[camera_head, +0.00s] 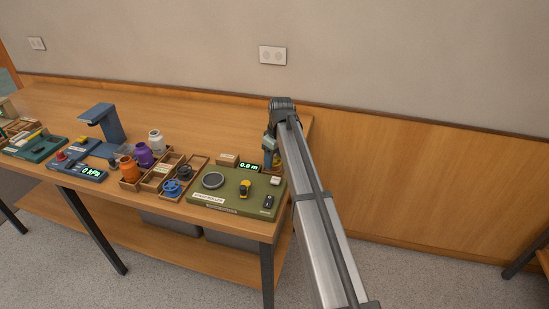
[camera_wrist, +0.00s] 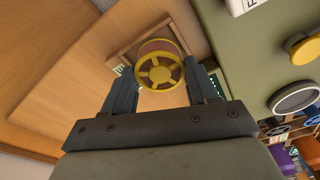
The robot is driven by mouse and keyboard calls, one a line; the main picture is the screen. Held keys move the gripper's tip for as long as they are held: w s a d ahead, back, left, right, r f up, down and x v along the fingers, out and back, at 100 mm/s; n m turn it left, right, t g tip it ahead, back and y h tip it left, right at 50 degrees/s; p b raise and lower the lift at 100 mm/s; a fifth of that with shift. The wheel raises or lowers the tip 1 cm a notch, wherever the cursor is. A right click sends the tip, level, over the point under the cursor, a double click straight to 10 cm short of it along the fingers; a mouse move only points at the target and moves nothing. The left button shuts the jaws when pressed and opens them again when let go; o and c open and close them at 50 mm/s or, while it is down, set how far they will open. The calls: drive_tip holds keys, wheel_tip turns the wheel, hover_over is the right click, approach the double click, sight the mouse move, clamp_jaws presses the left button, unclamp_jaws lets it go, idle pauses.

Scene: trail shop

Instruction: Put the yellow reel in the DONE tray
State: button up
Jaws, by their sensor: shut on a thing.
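My gripper (camera_wrist: 161,82) is shut on the yellow reel (camera_wrist: 160,72), a spoked wheel, held between its two fingers in the wrist view. Behind the reel in that view is a shallow wooden tray (camera_wrist: 125,52) on the table. A white label with partly hidden lettering is on its edge, so I cannot read it as DONE. The reel overlaps the tray, and I cannot tell its height above it. In the head view my gripper (camera_head: 271,152) is at the table's right end, beyond the green board, with a bit of yellow at it; the arm hides much there.
The green board (camera_head: 225,204) carries a grey disc (camera_head: 213,180), a yellow-and-black piece (camera_head: 244,189) and small blocks. A display (camera_head: 249,166) reading 0.0 m stands behind it. Wooden trays with blue and black reels, and bottles, stand to the left. The table's back is clear.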

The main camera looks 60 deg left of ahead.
drive_tip(key=o, duration=1.4)
drive_tip(key=shift+o, duration=0.2)
drive_tip(key=shift+r, duration=0.15)
drive_tip(key=shift+r, duration=3.9)
